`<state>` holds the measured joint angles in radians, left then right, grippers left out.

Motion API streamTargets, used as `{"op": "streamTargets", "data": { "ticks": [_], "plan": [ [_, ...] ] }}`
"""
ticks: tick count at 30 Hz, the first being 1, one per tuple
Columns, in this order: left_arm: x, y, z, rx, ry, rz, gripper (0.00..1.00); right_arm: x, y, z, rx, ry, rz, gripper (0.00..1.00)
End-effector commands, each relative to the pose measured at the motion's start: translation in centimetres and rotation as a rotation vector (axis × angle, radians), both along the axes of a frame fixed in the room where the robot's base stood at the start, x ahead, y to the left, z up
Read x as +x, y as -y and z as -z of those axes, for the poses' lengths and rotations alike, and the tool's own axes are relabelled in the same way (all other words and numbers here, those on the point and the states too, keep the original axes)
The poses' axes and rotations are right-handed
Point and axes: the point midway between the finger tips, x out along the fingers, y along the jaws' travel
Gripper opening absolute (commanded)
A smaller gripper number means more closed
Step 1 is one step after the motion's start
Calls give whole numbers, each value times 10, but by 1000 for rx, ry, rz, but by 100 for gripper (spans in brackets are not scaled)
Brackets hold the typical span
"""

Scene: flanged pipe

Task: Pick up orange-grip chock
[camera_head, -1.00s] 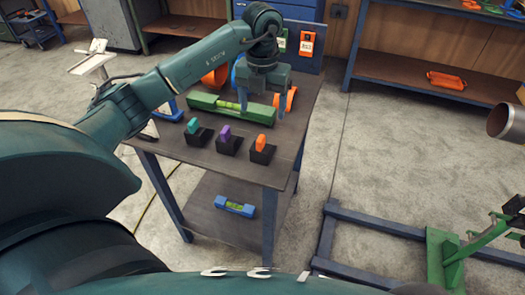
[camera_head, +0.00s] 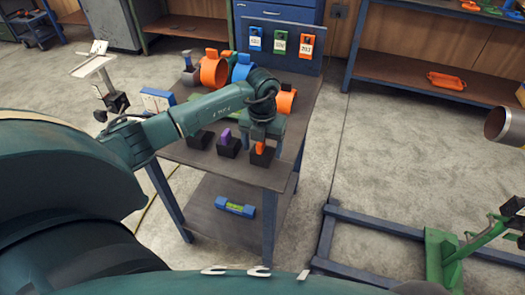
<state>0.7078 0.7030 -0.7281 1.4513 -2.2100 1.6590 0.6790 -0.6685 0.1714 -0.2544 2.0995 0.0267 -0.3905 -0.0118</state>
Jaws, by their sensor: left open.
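The orange-grip chock (camera_head: 261,155) is a black block with an upright orange grip. It sits at the near right of the dark tabletop in the head view. My left gripper (camera_head: 261,144) is open and points down over it, its fingers around or just beside the orange grip; I cannot tell whether they touch it. The purple-grip chock (camera_head: 228,144) stands just left of it. A third black chock (camera_head: 199,140) is farther left, its grip hidden by my left arm. My right gripper is not in view.
The table (camera_head: 222,168) also bears orange rings (camera_head: 214,70) and a blue one (camera_head: 241,67) behind my arm. A backboard with coloured tags (camera_head: 279,43) rises at its far edge. A blue level (camera_head: 235,206) lies on the lower shelf. A pipe end (camera_head: 497,124) is at the right.

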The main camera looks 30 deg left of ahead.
Motion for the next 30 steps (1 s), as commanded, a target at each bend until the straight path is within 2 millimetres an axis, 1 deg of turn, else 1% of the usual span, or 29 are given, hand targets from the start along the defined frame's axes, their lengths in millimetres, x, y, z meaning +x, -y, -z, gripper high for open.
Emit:
{"op": "streamTargets", "data": {
  "ticks": [5,24,25,30],
  "plan": [
    [0,0,0,0,0,0,75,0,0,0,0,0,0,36],
    [0,0,0,0,1,0,22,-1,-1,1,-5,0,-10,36],
    [1,0,-1,0,2,0,21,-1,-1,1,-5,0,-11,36],
    [1,0,-1,0,2,0,21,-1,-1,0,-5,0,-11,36]
  ]
}}
